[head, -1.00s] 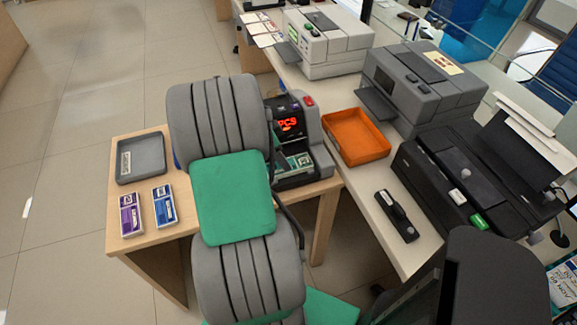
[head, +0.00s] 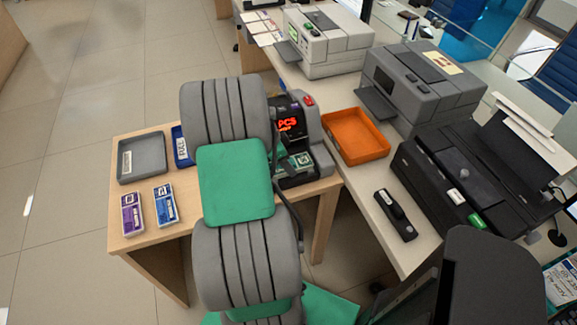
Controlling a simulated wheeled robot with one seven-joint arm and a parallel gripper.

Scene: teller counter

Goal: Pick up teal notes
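Teal notes (head: 302,161) lie in the front tray of the note counting machine (head: 311,126), which stands at the right end of the wooden table. Its display glows red. My own arm, grey and green, crosses the table and covers part of the machine's left side. My gripper is hidden behind the arm, so its fingers and anything in them cannot be seen.
A purple note bundle (head: 132,214) and a blue one (head: 165,204) lie on the table (head: 150,239) at left. Behind them are a grey tray (head: 120,165) and a partly hidden blue tray (head: 179,147). An orange tray (head: 357,158) sits on the counter (head: 399,257) beside printers.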

